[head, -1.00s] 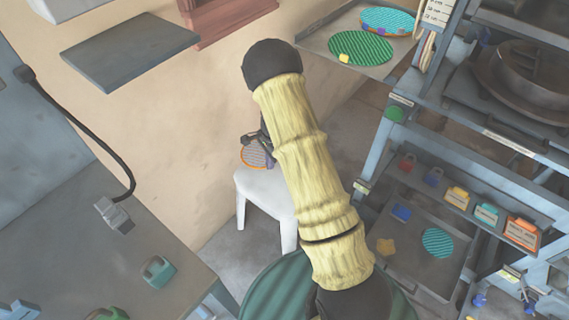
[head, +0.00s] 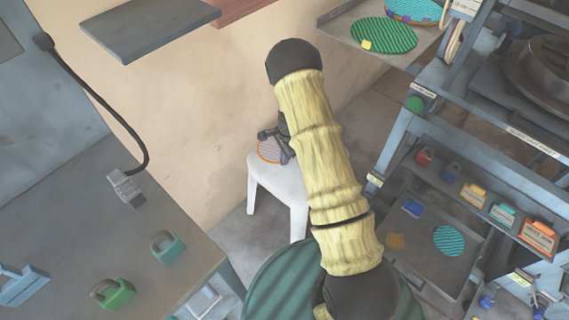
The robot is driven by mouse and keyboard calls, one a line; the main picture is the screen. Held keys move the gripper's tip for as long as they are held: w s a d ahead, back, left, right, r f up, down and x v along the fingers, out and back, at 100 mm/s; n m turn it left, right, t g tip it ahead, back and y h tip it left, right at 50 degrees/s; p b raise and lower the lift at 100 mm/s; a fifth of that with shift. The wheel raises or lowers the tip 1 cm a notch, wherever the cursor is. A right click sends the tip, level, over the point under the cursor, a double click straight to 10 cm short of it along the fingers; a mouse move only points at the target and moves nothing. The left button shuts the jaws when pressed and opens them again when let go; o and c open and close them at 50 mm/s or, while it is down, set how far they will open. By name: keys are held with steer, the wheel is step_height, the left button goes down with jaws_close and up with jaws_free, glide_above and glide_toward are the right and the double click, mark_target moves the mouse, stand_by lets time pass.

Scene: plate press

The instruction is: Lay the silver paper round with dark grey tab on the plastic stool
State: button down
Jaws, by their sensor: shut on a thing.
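A silver-grey striped round with an orange rim (head: 268,151) shows at the far edge of the white plastic stool (head: 280,184). My gripper (head: 275,139) is shut on it at its upper right side. The tab is not visible, and the gripper covers that part of the round. The round overlaps the back of the seat in the head view. I cannot tell whether it touches the seat or hangs just above it. My arm hides the right part of the stool.
The wall stands close behind the stool. A grey table (head: 85,215) with padlock-shaped blocks is at left. A rack (head: 400,165) with trays and coloured blocks is at right. A tray at the top holds a green round (head: 384,36). Grey floor shows left of the stool.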

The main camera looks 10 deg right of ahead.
steer(key=shift+f, duration=0.1)
steer(key=shift+f+b, duration=0.5)
steer(key=shift+f, duration=1.25)
steer(key=shift+f, duration=0.15)
steer(key=c, duration=1.6)
jaws_free()
steer(key=shift+o, duration=0.2)
step_height(320, 180, up, 12)
steer(key=d+p, duration=0.1)
steer(key=p, duration=0.1)
steer(key=shift+d+p, duration=0.2)
steer(key=shift+p, duration=0.15)
steer(key=shift+w, duration=0.1)
